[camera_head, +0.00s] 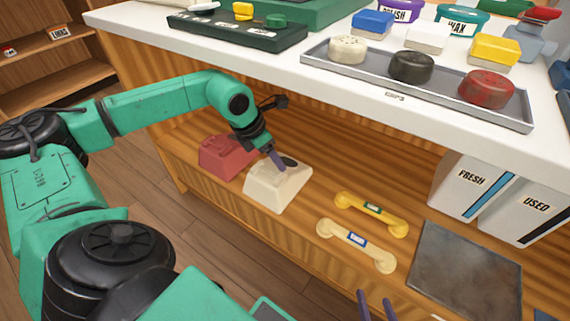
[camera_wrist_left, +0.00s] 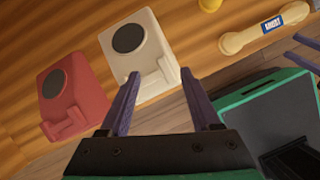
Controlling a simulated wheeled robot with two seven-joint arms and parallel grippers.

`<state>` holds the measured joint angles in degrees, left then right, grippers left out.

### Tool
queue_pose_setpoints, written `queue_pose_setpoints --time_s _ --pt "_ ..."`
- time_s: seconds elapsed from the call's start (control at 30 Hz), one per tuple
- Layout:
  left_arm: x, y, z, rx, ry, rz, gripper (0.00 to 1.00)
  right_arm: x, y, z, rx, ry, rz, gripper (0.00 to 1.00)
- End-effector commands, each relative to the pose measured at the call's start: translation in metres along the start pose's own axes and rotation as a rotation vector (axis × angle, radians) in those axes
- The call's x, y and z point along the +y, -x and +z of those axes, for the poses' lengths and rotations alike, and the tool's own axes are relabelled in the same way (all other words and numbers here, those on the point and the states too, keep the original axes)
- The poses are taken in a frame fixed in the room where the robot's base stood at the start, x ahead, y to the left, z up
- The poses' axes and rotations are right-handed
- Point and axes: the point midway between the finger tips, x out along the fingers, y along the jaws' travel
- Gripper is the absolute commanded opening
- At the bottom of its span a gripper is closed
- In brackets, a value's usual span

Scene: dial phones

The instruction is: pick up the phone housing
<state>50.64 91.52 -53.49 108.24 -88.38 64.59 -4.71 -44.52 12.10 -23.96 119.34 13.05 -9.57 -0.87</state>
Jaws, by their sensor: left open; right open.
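Two phone housings stand on the lower wooden shelf: a cream one (camera_head: 278,188) and a red one (camera_head: 224,157) to its left. In the left wrist view the cream housing (camera_wrist_left: 143,55), with its dark round face, lies just ahead of the fingertips, and the red housing (camera_wrist_left: 70,98) is further left. My left gripper (camera_head: 277,160) is open at the cream housing, its fingers overlapping it in the head view; it also shows in the wrist view (camera_wrist_left: 158,82), empty between the fingers. Contact cannot be told. My right gripper (camera_head: 375,300) is open at the bottom edge.
A yellow handset (camera_head: 371,214) and a cream handset (camera_head: 356,246) lie right of the housings, near a dark grey mat (camera_head: 465,272). FRESH (camera_head: 470,180) and USED (camera_head: 530,208) bins stand behind. The white upper counter (camera_head: 350,100) overhangs the shelf and carries a grey tray (camera_head: 430,104).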

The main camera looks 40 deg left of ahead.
Motion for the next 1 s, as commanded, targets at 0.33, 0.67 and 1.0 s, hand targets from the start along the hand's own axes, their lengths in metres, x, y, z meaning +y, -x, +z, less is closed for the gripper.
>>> queue_pose_setpoints --time_s 0.33,0.67,1.0 --pt "-0.002 -0.059 -0.003 -0.001 -0.001 -0.005 0.64 0.011 -0.014 0.028 0.038 -0.013 0.001 0.80" --pt "-0.001 -0.071 -0.001 0.000 0.000 -0.004 0.52 0.011 -0.014 0.028 0.053 -0.017 0.002 0.80" --pt "-0.002 -0.071 -0.001 0.000 0.000 -0.004 0.00 0.011 -0.014 0.028 0.052 -0.017 0.002 0.80"
